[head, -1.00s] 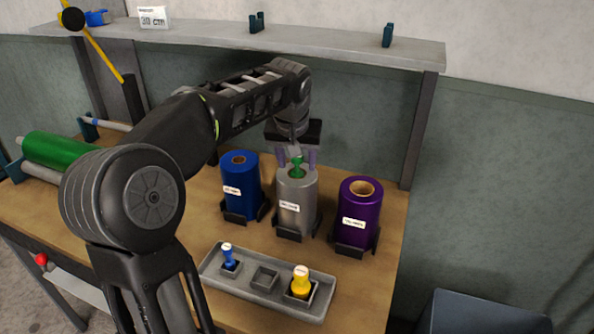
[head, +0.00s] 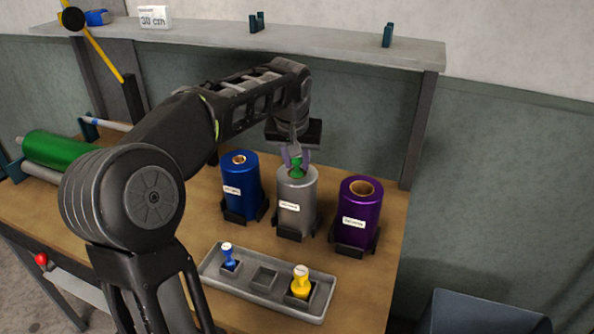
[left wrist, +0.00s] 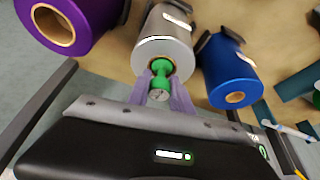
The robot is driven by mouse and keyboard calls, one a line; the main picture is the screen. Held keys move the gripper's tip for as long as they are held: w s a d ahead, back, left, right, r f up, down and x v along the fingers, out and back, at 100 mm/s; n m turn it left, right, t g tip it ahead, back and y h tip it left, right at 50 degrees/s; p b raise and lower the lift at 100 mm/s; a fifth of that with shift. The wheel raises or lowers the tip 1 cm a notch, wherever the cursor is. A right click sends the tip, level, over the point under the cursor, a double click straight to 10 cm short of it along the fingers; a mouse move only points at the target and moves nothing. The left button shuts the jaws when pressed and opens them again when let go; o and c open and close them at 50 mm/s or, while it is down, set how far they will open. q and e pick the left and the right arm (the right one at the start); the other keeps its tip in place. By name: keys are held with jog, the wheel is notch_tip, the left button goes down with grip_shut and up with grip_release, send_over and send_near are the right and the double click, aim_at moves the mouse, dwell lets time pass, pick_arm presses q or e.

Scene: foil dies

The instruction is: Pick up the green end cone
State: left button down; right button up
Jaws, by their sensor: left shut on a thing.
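The green end cone (head: 296,168) stands at the top of the silver foil roll (head: 297,205), its lower part in or at the roll's core opening. My left gripper (head: 296,160) is above the silver roll, shut on the green cone. In the left wrist view the two purple fingers (left wrist: 161,92) sit on either side of the green cone (left wrist: 161,78), which is at the core of the silver roll (left wrist: 165,42). I cannot tell how deep the cone sits. My right gripper is not in view.
A blue roll (head: 241,188) and a purple roll (head: 358,213) stand on either side. In front, a grey tray (head: 230,287) holds a blue cone (head: 228,256) and a yellow cone (head: 300,282), with an empty middle pocket. A shelf (head: 330,48) runs behind my arm.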

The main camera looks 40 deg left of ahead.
pick_arm(q)
jog(key=shift+r, duration=0.1)
notch_tip(320, 180, up, 10)
jog(key=shift+f+p, duration=0.1)
jog(key=shift+p, duration=0.25)
dwell(0.3)
dwell(0.5)
